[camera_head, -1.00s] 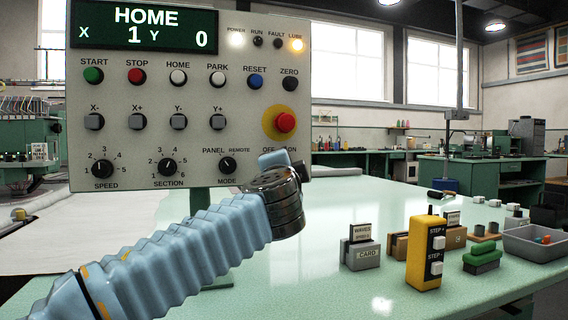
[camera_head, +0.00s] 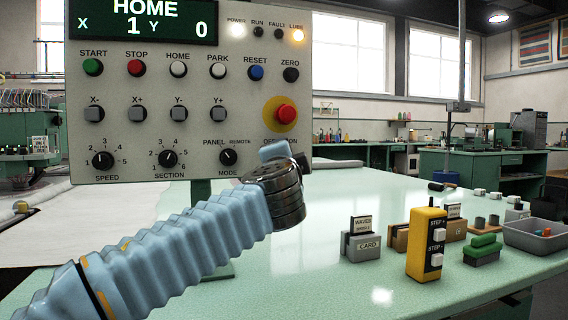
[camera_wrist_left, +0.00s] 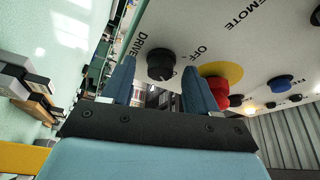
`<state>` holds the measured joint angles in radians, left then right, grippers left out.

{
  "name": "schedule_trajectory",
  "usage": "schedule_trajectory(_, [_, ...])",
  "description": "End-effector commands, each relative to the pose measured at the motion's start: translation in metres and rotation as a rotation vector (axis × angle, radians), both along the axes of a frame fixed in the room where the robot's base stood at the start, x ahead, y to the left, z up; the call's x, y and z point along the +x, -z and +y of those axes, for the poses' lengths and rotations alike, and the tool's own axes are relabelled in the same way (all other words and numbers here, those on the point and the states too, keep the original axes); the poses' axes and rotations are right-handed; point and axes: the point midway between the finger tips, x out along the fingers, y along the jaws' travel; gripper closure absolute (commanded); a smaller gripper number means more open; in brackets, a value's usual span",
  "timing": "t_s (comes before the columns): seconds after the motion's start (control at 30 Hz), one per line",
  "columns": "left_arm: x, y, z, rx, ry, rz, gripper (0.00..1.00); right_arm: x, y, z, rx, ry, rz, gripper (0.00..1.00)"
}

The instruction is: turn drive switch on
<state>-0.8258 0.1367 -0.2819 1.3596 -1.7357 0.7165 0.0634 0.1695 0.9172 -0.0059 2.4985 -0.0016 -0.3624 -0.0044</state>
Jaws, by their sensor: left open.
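The drive switch is a black round knob (camera_wrist_left: 161,64) on the pale control panel (camera_head: 130,135), beside the printed words DRIVE and OFF in the left wrist view. Its pointer is too dark to read. In the head view my left gripper and wrist hide the knob, and parts of the OFF and ON labels show above them. My left gripper (camera_wrist_left: 158,85) is open, with its two blue fingers on either side of the knob in the wrist view and visible gaps beside it. I cannot tell its depth from the panel. It also shows in the head view (camera_head: 286,154). My right gripper is not in view.
A red emergency button (camera_head: 286,113) on a yellow disc sits just above the gripper, with the mode knob (camera_head: 228,157) to its left. The green table (camera_head: 300,250) holds a yellow step pendant (camera_head: 427,243), card holders and a grey tray (camera_head: 535,238).

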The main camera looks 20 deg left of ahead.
Motion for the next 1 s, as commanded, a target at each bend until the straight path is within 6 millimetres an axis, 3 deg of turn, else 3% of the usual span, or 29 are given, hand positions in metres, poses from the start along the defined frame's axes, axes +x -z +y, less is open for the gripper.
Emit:
schedule_trajectory(0.17, [-0.024,0.006,-0.006,-0.001,0.003,-0.001,0.41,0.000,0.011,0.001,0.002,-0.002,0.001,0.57])
schedule_trajectory(0.4, [-0.082,0.013,-0.018,-0.001,0.003,-0.002,0.41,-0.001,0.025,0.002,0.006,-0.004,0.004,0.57])
schedule_trajectory(0.6, [-0.118,0.016,-0.026,0.000,0.002,-0.002,0.41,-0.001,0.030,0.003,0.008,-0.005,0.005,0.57])
schedule_trajectory(0.77, [-0.130,0.018,-0.029,0.000,0.001,0.000,0.41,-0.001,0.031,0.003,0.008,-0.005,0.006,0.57])
schedule_trajectory(1.0, [-0.132,0.017,-0.030,0.000,0.001,0.000,0.41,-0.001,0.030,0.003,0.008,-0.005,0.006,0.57])
